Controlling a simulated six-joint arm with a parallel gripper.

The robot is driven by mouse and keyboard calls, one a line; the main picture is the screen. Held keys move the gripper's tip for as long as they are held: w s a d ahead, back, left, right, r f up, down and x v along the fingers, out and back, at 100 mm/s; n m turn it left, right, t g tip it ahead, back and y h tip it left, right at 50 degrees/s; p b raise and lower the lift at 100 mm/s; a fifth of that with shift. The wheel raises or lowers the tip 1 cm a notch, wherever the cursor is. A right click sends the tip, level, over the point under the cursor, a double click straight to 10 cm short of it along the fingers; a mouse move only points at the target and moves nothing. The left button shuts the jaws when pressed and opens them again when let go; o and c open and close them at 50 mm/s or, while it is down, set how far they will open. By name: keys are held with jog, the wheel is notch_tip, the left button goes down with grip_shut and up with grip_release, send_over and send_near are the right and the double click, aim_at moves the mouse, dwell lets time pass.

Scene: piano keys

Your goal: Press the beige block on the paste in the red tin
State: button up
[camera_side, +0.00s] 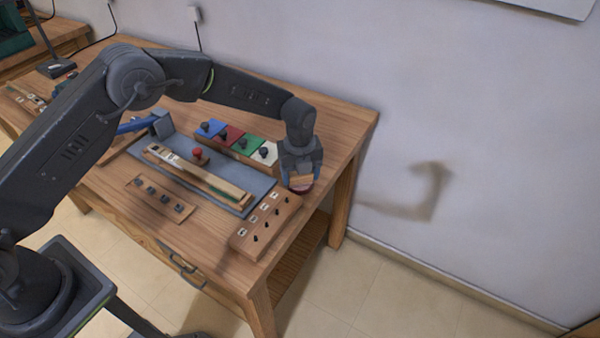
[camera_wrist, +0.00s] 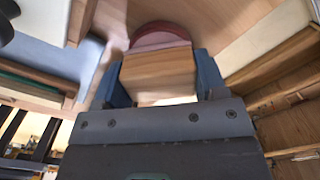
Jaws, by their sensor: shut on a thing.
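The beige block (camera_wrist: 158,73) is a wooden piece held between the two fingers of my gripper (camera_wrist: 165,85), seen in the wrist view. In the side view my gripper (camera_side: 300,172) points down at the right end of the table, and the block (camera_side: 301,181) shows between its fingers. The red tin (camera_wrist: 160,36) is round and lies right past the block's far end. In the side view only a bit of the red tin's rim (camera_side: 301,190) shows under the block. The paste inside is mostly hidden, and I cannot tell whether the block touches it.
A wooden block with black pegs and white labels (camera_side: 266,226) stands just in front of my gripper. Blue, red, green and white squares with black knobs (camera_side: 236,142) lie behind left. A grey mat (camera_side: 262,186) carries a long wooden piece. The table edge is close on the right.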

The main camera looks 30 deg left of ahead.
jog(key=shift+r, duration=3.4)
